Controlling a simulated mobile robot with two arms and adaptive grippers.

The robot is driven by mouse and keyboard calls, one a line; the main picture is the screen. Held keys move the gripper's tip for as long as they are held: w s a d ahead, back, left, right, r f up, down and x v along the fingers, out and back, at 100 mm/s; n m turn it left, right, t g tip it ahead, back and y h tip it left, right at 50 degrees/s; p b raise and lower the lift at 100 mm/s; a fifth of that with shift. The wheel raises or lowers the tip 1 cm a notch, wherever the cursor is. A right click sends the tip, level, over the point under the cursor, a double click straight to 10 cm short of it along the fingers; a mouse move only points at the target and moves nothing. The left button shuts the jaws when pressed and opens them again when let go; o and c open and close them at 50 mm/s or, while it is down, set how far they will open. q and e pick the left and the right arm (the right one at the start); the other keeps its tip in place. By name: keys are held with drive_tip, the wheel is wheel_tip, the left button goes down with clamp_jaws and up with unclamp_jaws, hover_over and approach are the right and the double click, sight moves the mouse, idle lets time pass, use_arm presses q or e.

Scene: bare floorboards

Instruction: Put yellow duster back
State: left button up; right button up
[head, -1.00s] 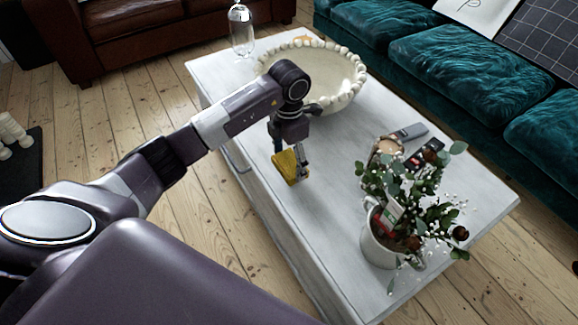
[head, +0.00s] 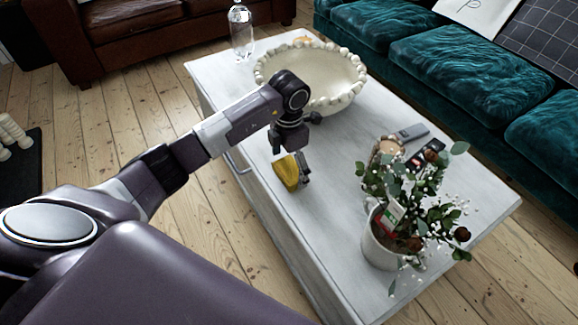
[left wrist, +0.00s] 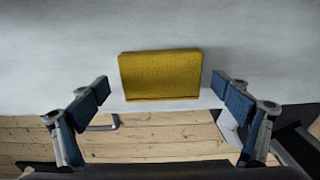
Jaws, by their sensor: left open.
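The yellow duster (head: 287,172) is a small yellow block-like piece at the near long edge of the pale coffee table (head: 330,225). My left gripper (head: 293,157) is just above it, with one dark finger showing at its right side. In the left wrist view the duster (left wrist: 160,75) lies between the two spread fingers of the left gripper (left wrist: 160,88), with a gap on each side. I cannot tell whether the duster rests flat on the tabletop. My right gripper is not in view.
A large cream bowl with a beaded rim (head: 345,62) stands behind my left gripper. A glass bottle (head: 241,30) stands at the far end. A white pot with a leafy plant (head: 382,245) and a grey remote (head: 410,132) are to the right. The table's middle is clear.

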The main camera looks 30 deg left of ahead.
sight(289, 169)
use_arm(q)
wheel_tip(289, 169, up, 6)
drive_tip(key=shift+p, duration=0.7)
wheel_tip(289, 169, up, 6)
drive_tip(key=shift+p, duration=0.45)
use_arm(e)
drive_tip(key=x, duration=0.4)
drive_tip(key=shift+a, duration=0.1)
